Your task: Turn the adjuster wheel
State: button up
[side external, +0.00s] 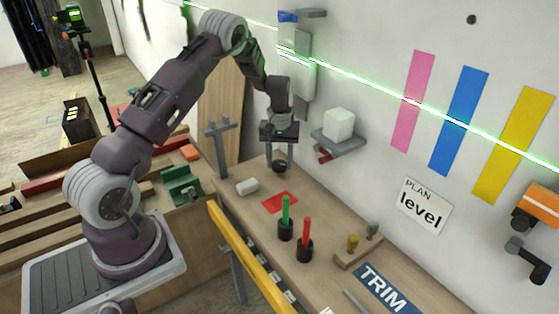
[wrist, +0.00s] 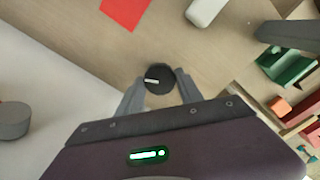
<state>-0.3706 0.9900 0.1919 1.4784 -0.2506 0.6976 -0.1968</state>
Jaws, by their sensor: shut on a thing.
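The adjuster wheel, a small dark round knob with a pale line on its top, sits near the back of the wooden bench. It shows in the side view (side external: 279,168) and in the wrist view (wrist: 161,76). My gripper (side external: 280,160) points down over it, and its two grey fingers are shut on the wheel from opposite sides. In the wrist view my gripper (wrist: 158,88) has one finger on each side of the wheel, and the pale line lies roughly left to right. The lower part of the wheel is hidden.
A red square (side external: 280,203) and a white block (side external: 247,187) lie nearby on the bench. Green (side external: 286,218) and red (side external: 306,240) handles stand upright in black holders. A shelf with a pale cube (side external: 339,123) juts from the wall right of my gripper.

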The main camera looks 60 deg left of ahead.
aim_at(279, 164)
jog(key=o, duration=1.4)
notch_tip(279, 164, up, 7)
jog(key=shift+r, duration=0.1)
jog(key=shift+c, duration=0.3)
